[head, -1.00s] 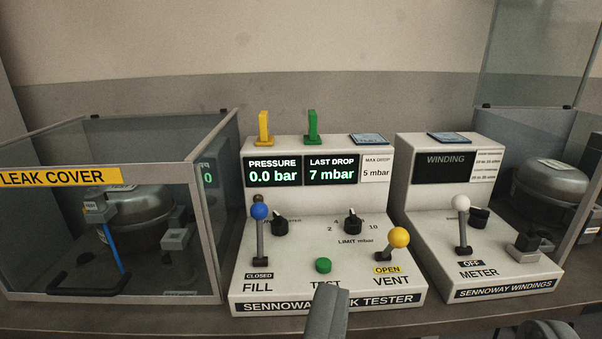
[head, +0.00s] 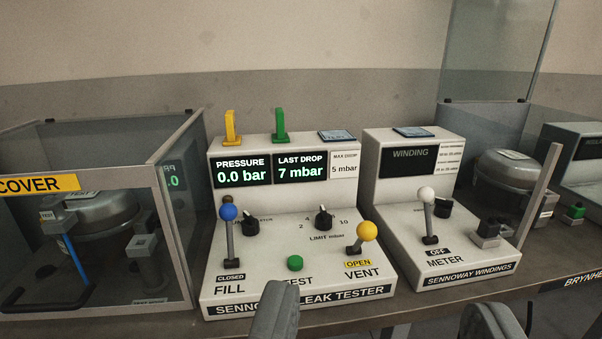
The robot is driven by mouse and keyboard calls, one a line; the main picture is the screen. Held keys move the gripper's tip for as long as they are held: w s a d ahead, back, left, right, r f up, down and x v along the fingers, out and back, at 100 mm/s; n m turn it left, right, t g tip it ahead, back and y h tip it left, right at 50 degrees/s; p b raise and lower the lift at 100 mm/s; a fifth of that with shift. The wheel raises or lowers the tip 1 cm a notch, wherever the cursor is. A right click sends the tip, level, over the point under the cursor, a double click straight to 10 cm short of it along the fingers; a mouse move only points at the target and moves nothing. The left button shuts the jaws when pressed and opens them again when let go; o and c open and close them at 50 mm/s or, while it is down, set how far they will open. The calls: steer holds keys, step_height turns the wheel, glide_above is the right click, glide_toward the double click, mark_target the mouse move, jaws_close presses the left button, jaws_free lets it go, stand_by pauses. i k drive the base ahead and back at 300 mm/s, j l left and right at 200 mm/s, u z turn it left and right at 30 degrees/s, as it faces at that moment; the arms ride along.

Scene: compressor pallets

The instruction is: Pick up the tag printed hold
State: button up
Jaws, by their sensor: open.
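No printing that reads "hold" is legible in view. A yellow upright tag-like piece (head: 231,127) and a green one (head: 279,126) stand on top of the leak tester (head: 225,275), edge-on, with no readable print. A blue card (head: 337,135) lies on the tester's top at right, and another blue card (head: 413,132) lies on the windings meter (head: 460,262); their print is too small to read. My gripper (head: 385,305) shows as two grey fingers at the bottom edge. They are wide apart with nothing between them, low in front of the tester and meter.
A clear leak cover (head: 180,240) encloses a compressor (head: 95,215) at left. Another compressor (head: 505,170) stands behind the meter at right, near a raised glass panel (head: 497,50). Levers with blue, yellow and white knobs stick up from the sloped panels.

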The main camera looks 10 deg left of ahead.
mark_target(231, 138)
steer(key=j+z, duration=0.2)
steer(key=j, duration=0.5)
steer(key=i+j+z, duration=0.1)
steer(key=j+z, duration=0.15)
steer(key=j, duration=0.5)
steer(key=j+z, duration=0.2)
steer(key=j, duration=0.5)
steer(key=k+j+z, duration=0.25)
steer(key=j, duration=0.45)
steer(key=i, duration=0.1)
